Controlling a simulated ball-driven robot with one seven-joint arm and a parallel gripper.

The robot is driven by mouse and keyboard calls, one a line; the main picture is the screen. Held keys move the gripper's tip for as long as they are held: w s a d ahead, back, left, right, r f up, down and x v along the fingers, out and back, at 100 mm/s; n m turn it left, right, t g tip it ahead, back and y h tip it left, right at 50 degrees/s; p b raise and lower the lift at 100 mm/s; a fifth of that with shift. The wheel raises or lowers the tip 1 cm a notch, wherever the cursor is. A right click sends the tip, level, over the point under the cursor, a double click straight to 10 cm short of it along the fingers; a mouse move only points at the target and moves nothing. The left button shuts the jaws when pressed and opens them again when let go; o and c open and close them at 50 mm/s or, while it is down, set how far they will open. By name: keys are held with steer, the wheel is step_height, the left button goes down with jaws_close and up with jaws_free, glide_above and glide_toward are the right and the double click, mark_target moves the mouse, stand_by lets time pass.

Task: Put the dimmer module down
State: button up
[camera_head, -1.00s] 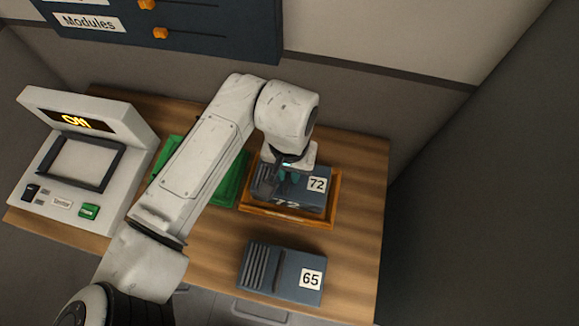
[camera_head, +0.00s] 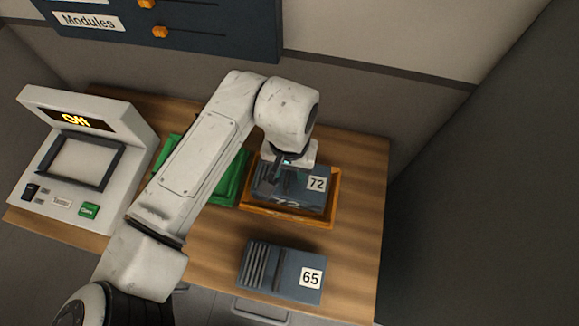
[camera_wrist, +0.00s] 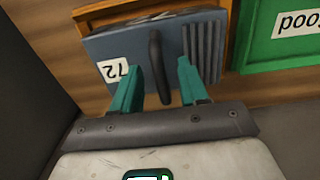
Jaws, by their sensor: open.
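A blue-grey dimmer module labelled 72 (camera_head: 300,188) sits in the orange tray (camera_head: 290,219) on the wooden table. In the wrist view the module (camera_wrist: 190,32) shows its handle, its ribbed side and its upside-down label. My gripper (camera_wrist: 165,72) is open, with its teal fingers on either side of the module's dark handle and apart from it. In the head view my gripper (camera_head: 284,172) is over the module's left part and hides some of it. A second module, labelled 65 (camera_head: 284,271), lies on the table in front of the tray.
A green tray (camera_head: 228,190), partly hidden by my arm, stands left of the orange one; its label reads "Good" in the wrist view. A white machine with an "Off" display (camera_head: 85,122) stands at the left. Bare table (camera_head: 362,200) lies at the right.

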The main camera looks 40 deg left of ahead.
step_height(320, 180, up, 12)
steer(key=b, duration=0.1)
steer(key=shift+f+b, duration=0.25)
steer(key=shift+b, duration=0.1)
stand_by(0.5)
